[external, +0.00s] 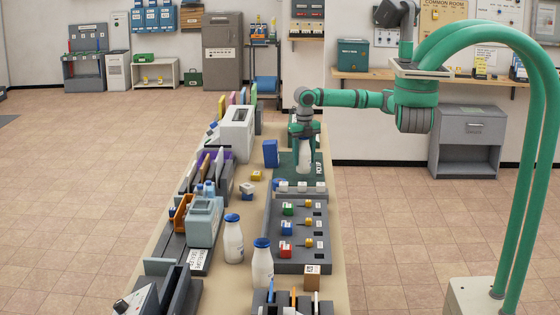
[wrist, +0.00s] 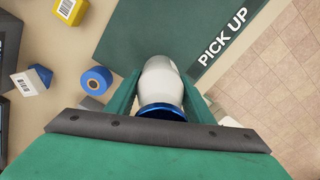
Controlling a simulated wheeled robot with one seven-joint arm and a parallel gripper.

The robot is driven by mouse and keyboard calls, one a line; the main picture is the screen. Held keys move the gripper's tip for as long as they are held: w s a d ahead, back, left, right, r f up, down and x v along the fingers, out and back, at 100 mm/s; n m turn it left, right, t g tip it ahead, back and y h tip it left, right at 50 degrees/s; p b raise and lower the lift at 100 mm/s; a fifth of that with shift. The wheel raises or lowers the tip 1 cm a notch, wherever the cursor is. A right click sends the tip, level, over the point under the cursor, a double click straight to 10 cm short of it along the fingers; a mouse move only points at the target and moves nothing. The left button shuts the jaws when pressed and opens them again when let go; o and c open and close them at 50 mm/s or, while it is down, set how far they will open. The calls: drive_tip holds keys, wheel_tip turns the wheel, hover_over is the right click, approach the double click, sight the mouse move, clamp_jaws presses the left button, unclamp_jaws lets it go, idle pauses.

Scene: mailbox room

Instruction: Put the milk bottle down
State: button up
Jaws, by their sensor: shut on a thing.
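My gripper (external: 304,134) points down over the far part of the long table and is shut on a white milk bottle (external: 304,158). In the wrist view the bottle (wrist: 160,75) stands between the two green fingers of my gripper (wrist: 160,95), its blue cap toward the camera. The bottle is over or on the dark green mat marked PICK UP (external: 286,170), which also shows in the wrist view (wrist: 130,30). I cannot tell whether its base touches the mat. Two more milk bottles with blue caps, one left (external: 233,242) and one right (external: 263,265), stand upright nearer the front.
A yellow block (external: 256,176) and a small blue-and-white block (external: 247,190) lie nearby. A grey tray (external: 318,235) with coloured blocks lies in front of the mat. A white machine (external: 237,133) stands at the left edge.

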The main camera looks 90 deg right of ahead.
sight(304, 163)
drive_tip(key=shift+f, duration=1.5)
drive_tip(key=shift+f, duration=0.1)
drive_tip(key=o, duration=1.5)
wheel_tip(304, 163, up, 12)
drive_tip(key=shift+r, duration=0.15)
